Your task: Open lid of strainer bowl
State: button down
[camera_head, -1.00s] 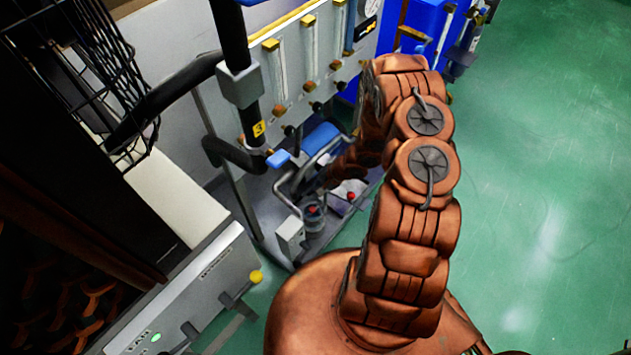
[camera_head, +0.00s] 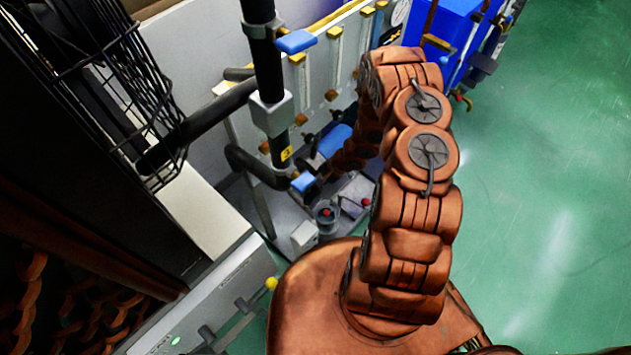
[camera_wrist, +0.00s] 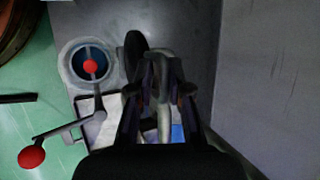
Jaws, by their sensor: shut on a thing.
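A round vessel (camera_head: 326,213) with a pale rim, a dark inside and a red knob at its middle looks like the strainer bowl. It also shows at the upper left of the wrist view (camera_wrist: 90,66), apart from my fingers. My gripper (camera_wrist: 161,88) points away from the wrist camera, to the right of the vessel. It is shut on a pale bent bar (camera_wrist: 164,115), partly hidden by the fingers. I cannot tell whether this bar belongs to the lid. In the head view, pipes and my arm hide the fingertips.
A black pipe (camera_head: 268,60) with a blue handle (camera_head: 297,41) stands close to my arm. A lever with a red ball (camera_wrist: 32,157) lies left of my gripper in the wrist view. A grey wall (camera_wrist: 270,80) fills the right. Green floor (camera_head: 560,180) is clear.

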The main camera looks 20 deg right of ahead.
jog(key=shift+s+a+f, duration=0.1)
jog(key=shift+s+a, duration=0.2)
jog(key=shift+a, duration=0.15)
jog(key=c, duration=1.3)
grip_release()
jog(key=shift+o, duration=0.3)
jog(key=shift+w+d, duration=0.15)
jog(key=shift+d, duration=0.15)
jog(key=v, duration=1.2)
